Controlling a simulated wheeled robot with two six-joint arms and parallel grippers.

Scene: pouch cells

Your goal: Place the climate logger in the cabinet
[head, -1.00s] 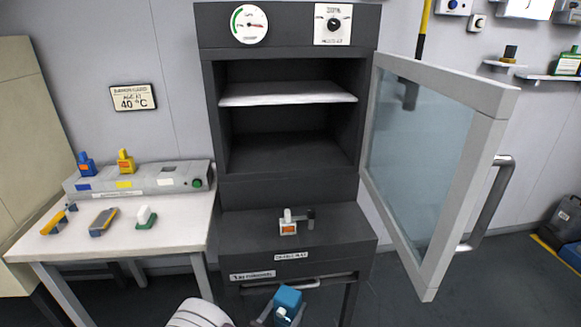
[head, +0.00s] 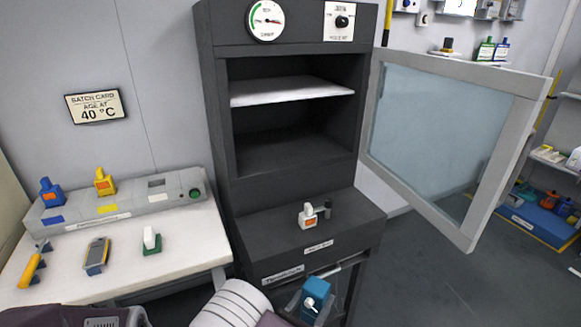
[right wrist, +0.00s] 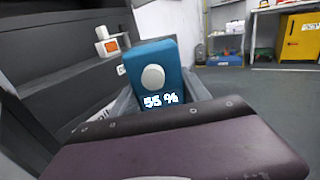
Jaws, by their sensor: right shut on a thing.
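The climate logger appears to be the blue block with a white round knob and a "55 %" readout, seen in the right wrist view (right wrist: 152,75) and low in the head view (head: 317,291). My right gripper (head: 314,303) is shut on it and holds it in front of the cabinet, below the ledge. The cabinet (head: 210,120) is dark grey, with its glass door (head: 440,135) swung open to the right. Inside, a white shelf (head: 290,91) splits an empty upper and lower space. My left gripper is not in view.
A white bottle-like item with an orange label (head: 308,216) stands on the cabinet's ledge beside a dark latch. A white table (head: 195,245) at left bears a grey rack (head: 125,207) and several small items. The open door's frame stands out into the room at right.

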